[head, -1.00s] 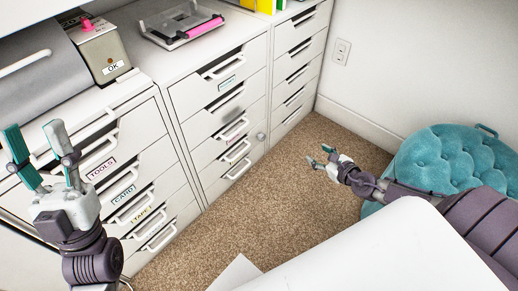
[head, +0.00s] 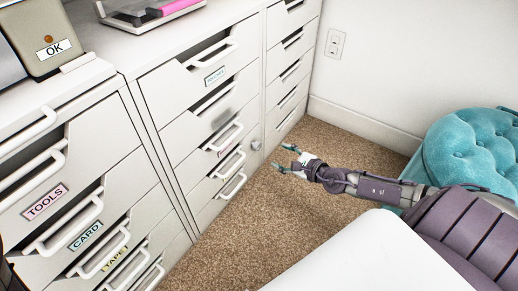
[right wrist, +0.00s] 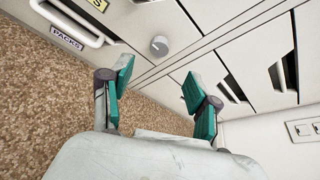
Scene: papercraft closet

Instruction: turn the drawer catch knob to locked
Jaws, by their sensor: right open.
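The catch knob (head: 256,145) is a small round grey knob on the right side of the middle drawer unit (head: 185,115), low down. It also shows in the right wrist view as a grey dial (right wrist: 159,45) with a light mark on its face. My right gripper (head: 290,160) is open and empty, a little right of the knob and apart from it. In the right wrist view its teal fingertips (right wrist: 157,82) are spread, with the knob beyond the gap between them. My left gripper does not show in the head view now.
Drawers with labels such as TOOLS (head: 45,202) and CARD (head: 85,236) stand at left, their white handles sticking out. A teal tufted seat (head: 470,150) is at right. A white surface (head: 375,260) fills the lower front. Carpet (head: 225,235) between is clear.

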